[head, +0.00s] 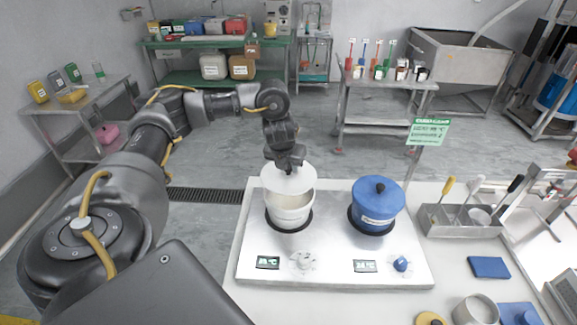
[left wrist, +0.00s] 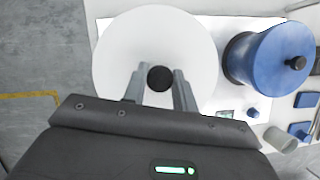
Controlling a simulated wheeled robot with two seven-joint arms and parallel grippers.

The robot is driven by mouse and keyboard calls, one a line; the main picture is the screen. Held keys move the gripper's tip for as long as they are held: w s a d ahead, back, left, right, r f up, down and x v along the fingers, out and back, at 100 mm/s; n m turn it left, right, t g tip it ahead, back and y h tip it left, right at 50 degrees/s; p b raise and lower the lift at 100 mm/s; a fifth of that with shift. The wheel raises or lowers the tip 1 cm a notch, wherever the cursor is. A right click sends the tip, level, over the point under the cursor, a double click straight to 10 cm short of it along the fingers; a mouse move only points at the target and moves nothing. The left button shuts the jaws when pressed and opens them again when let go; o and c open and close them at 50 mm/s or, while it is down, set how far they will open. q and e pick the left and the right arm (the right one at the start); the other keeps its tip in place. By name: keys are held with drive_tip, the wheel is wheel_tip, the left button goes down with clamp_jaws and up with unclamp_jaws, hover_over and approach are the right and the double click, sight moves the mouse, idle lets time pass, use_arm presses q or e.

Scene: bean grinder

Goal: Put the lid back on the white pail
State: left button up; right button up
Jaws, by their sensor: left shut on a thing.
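The white pail (head: 291,213) stands on the left ring of the metal hot plate, and pale contents show through its partly open top. My left gripper (head: 287,163) is shut on the black knob of the white lid (head: 283,180). The lid is over the back left part of the pail's mouth, tilted or offset; I cannot tell whether it touches the rim. In the left wrist view the lid (left wrist: 120,60) fills the middle and hides the pail, with the knob (left wrist: 160,79) between the fingers. My right gripper is not in view.
A blue lidded pail (head: 377,205) stands on the right ring of the hot plate (head: 335,262). A grey tool caddy (head: 459,221), a blue pad (head: 489,267) and a beige cup (head: 476,311) are to the right. The floor left of the table is clear.

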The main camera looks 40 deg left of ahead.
sight(287, 176)
use_arm(q)
drive_tip(key=shift+f+b, duration=2.25)
drive_tip(key=shift+b, duration=0.05)
drive_tip(key=shift+f+b, duration=0.45)
drive_tip(key=shift+f, duration=0.35)
drive_tip(key=shift+w+r+p, duration=0.15)
drive_tip(key=shift+r+p, duration=0.05)
drive_tip(key=shift+p, duration=0.15)
drive_tip(key=shift+f, duration=0.2)
idle(0.4)
drive_tip(key=o, duration=1)
drive_tip(key=shift+o, duration=0.6)
